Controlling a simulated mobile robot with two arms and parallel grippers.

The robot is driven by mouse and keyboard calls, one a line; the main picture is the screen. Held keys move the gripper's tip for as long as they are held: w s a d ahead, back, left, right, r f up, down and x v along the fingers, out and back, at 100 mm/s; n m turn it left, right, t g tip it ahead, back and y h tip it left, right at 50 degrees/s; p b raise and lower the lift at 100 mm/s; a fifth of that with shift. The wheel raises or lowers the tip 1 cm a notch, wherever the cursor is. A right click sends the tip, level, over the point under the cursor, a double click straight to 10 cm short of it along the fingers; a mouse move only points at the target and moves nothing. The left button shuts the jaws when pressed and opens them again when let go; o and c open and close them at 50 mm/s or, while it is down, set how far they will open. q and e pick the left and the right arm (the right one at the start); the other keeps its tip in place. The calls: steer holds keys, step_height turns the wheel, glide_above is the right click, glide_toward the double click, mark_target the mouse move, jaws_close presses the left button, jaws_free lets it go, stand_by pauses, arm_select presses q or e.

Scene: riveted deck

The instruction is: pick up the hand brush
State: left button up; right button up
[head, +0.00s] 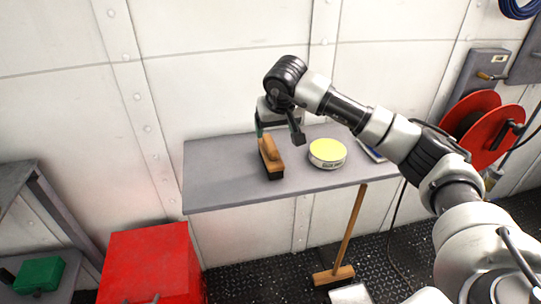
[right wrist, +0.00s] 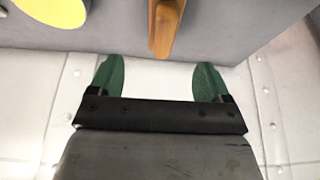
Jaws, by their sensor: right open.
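The hand brush (head: 273,163), with a wooden back and handle and dark bristles, lies on the grey shelf (head: 220,184). Its wooden handle (right wrist: 164,25) shows at the top of the right wrist view. My right gripper (head: 261,131) is at the wall end of the brush, seen partly behind my own wrist in the head view. In the right wrist view its green fingers (right wrist: 159,78) are open and empty, and the handle lies beyond the tips, roughly in line with the gap. My left gripper is not in view.
A round tin (head: 327,154) with a yellow top stands right of the brush, and a flat item (head: 371,150) lies beyond it. The white riveted wall (head: 220,90) is close behind the shelf. A red box (head: 150,262) and a broom (head: 350,230) are below. The shelf's left part is clear.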

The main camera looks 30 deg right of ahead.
mark_target(270, 142)
steer(key=x, duration=0.5)
steer(key=p+x, duration=0.1)
steer(key=x, duration=0.4)
steer(key=shift+w+a, duration=0.25)
steer(key=c, duration=1.1)
